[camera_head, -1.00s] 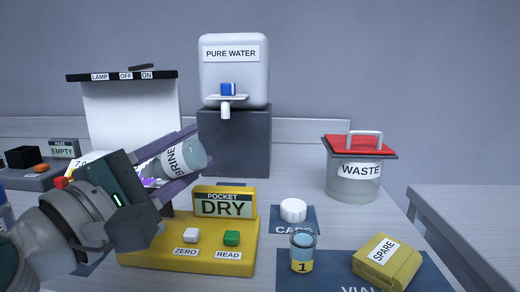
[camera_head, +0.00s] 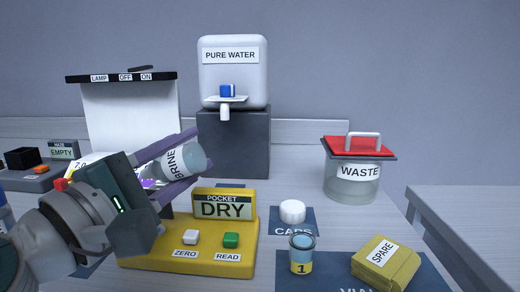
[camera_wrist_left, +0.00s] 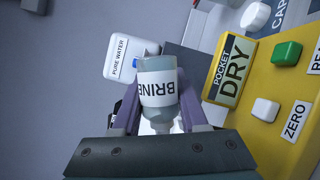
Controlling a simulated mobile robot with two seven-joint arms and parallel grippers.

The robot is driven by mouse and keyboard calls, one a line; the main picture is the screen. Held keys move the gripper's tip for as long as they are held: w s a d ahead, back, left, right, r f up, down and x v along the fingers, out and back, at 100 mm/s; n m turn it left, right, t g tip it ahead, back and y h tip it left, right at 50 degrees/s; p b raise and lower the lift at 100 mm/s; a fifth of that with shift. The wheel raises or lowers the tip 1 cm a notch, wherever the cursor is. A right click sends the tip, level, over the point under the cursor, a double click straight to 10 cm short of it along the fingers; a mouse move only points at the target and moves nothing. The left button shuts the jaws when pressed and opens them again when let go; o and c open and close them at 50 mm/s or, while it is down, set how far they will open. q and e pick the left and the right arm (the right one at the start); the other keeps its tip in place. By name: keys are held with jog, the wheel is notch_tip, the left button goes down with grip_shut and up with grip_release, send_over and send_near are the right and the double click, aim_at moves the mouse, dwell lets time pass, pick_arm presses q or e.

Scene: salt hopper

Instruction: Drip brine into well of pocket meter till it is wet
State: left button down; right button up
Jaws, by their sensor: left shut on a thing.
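My left gripper (camera_head: 168,172) is shut on the brine bottle (camera_head: 193,158), a clear bottle with a white BRINE label. The bottle is tilted, its rounded end pointing up and right. In the left wrist view the bottle (camera_wrist_left: 158,85) sits between the purple fingers. The yellow pocket meter (camera_head: 190,257) stands just below and right of the gripper. Its display (camera_head: 223,205) reads DRY. It has a white ZERO button (camera_head: 191,237) and a green READ button (camera_head: 231,240). The meter's well cannot be made out; the gripper covers the meter's left part. My right gripper is not in view.
A vial marked 1 (camera_head: 302,254) and a yellow SPARE block (camera_head: 387,263) stand right of the meter. A white cap (camera_head: 292,211) lies on the CAPS mat. The PURE WATER tank (camera_head: 234,75) and red-lidded WASTE jar (camera_head: 353,180) are behind.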

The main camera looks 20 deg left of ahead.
pick_arm(q)
notch_tip(320, 180, up, 5)
jog(key=m+g+y+p, duration=0.2)
jog(key=m+p, duration=0.3)
jog(key=p, duration=0.4)
jog(key=m+g+y+p, duration=0.2)
jog(key=m+p, duration=0.4)
jog(key=p, duration=0.4)
jog(key=m+g+y+p, duration=0.2)
jog(key=m+p, duration=0.4)
jog(key=p, duration=0.3)
jog(key=shift+p, duration=0.3)
